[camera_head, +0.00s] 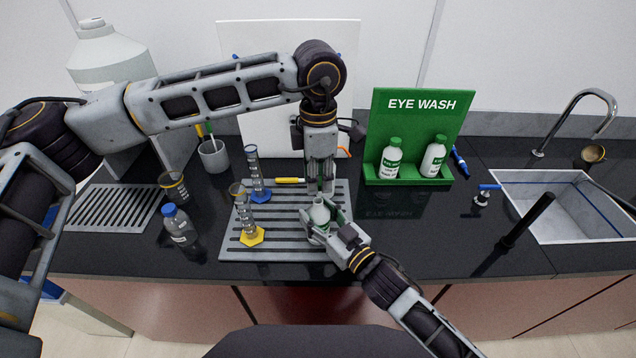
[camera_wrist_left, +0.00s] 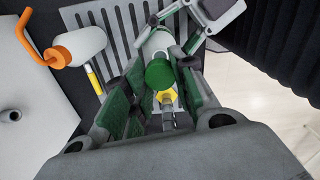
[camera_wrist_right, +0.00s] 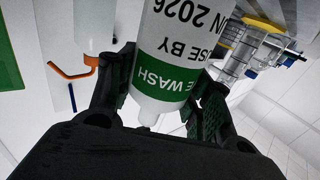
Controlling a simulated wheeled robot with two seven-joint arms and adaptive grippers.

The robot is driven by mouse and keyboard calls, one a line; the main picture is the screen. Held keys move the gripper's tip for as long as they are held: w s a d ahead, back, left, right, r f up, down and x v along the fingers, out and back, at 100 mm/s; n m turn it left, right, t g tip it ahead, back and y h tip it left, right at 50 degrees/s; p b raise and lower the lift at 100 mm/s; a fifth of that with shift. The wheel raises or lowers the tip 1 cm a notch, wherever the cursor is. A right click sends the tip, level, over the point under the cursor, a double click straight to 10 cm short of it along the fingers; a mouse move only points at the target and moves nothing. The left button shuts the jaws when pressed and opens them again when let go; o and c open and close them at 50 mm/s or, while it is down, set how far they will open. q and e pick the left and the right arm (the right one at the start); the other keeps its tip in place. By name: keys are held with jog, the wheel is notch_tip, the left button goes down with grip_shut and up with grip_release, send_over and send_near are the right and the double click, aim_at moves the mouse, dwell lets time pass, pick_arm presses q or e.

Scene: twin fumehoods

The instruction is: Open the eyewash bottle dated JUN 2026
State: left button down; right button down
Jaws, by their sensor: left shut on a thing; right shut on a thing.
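A white eyewash bottle with a green label band (camera_wrist_right: 165,75) is in my right gripper (camera_wrist_right: 165,95). Its label reads upside down in the right wrist view, with "USE BY" and "N 2026" visible. In the head view the bottle (camera_head: 319,215) stands above the striped mat, and my right gripper (camera_head: 328,226) is shut on its body from the lower right. My left gripper (camera_head: 320,190) points down from above, right over the bottle. In the left wrist view its fingers are shut on the green cap (camera_wrist_left: 160,73).
A green EYE WASH stand (camera_head: 418,104) holds two more bottles (camera_head: 391,160) (camera_head: 434,157). Two graduated cylinders (camera_head: 258,180) (camera_head: 245,215) stand left of the grippers. A blue-capped bottle (camera_head: 180,228) is farther left. The sink (camera_head: 555,215) is at right.

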jog(key=c, duration=0.6)
grip_release()
jog(key=shift+o, duration=0.2)
jog(key=shift+s+d, duration=0.1)
jog(key=v, duration=1.1)
jog(key=shift+s+d, duration=0.2)
jog(key=shift+s, duration=0.05)
dwell(0.3)
dwell(0.8)
